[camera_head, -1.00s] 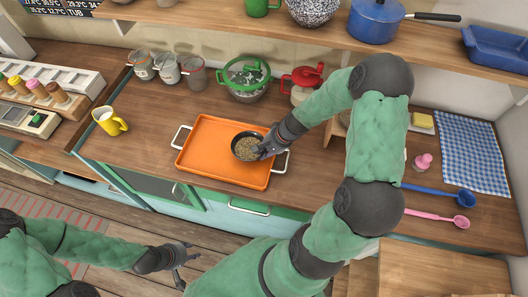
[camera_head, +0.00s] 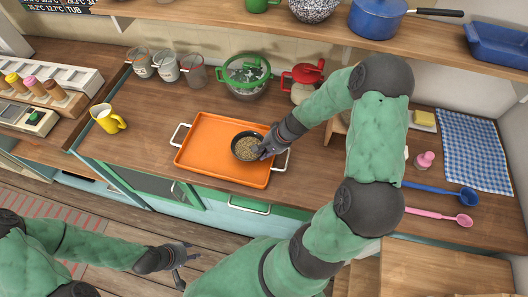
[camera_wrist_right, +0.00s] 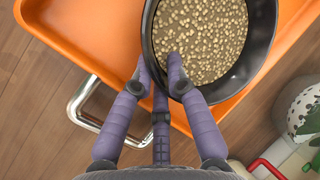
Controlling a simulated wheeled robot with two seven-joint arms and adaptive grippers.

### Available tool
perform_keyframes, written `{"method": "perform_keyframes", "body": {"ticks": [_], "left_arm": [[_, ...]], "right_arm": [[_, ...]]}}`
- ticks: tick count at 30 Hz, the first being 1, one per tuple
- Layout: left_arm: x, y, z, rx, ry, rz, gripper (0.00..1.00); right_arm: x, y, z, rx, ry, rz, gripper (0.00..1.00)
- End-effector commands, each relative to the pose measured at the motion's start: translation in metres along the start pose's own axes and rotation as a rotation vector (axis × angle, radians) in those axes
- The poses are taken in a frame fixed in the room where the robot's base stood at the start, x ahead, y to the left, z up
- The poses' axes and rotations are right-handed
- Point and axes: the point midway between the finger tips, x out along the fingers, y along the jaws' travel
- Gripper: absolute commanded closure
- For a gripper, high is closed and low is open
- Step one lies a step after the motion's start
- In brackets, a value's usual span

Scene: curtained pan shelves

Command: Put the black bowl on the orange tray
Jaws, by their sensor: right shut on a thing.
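The black bowl (camera_head: 247,147) holds small tan grains and is over the right part of the orange tray (camera_head: 212,143). In the wrist view the bowl (camera_wrist_right: 208,83) is close up, with the orange tray (camera_wrist_right: 92,28) around it. My right gripper (camera_head: 266,151) is shut on the bowl's near-right rim; its fingers (camera_wrist_right: 163,75) straddle the rim in the wrist view. The bowl looks level; I cannot tell whether its base touches the tray. My left gripper (camera_head: 180,268) hangs low at the front over the floor, away from the counter, with its fingers apart and empty.
Several glass jars line the back wall. A blue ladle (camera_head: 440,193) and a pink ladle (camera_head: 438,217) lie right. A shelf overhangs the back.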

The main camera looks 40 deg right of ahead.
Motion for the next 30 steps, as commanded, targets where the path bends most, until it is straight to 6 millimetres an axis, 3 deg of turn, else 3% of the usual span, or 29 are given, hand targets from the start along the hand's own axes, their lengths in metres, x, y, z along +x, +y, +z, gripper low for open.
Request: {"method": "perform_keyframes", "body": {"ticks": [13,14,15,17,30], "left_arm": [[0.0049,-0.0017,-0.0002,0.0,0.0,0.0,0.6],[0.0049,-0.0017,-0.0002,0.0,0.0,0.0,0.6],[0.0044,-0.0016,-0.0001,0.0,0.0,0.0,0.6],[0.0043,-0.0015,-0.0002,0.0,0.0,0.0,0.6],[0.0043,-0.0015,-0.0003,0.0,0.0,0.0,0.6]], "right_arm": [[0.0042,0.0019,-0.001,0.0,0.001,-0.001,1.0],[0.0042,0.0019,-0.0011,0.0,0.001,-0.001,0.81],[0.0038,0.0017,-0.001,0.0,0.001,-0.001,0.7],[0.0037,0.0016,-0.0009,0.0,0.001,-0.001,0.57],[-0.0037,0.0015,-0.0014,0.001,0.002,-0.002,0.57]]}}
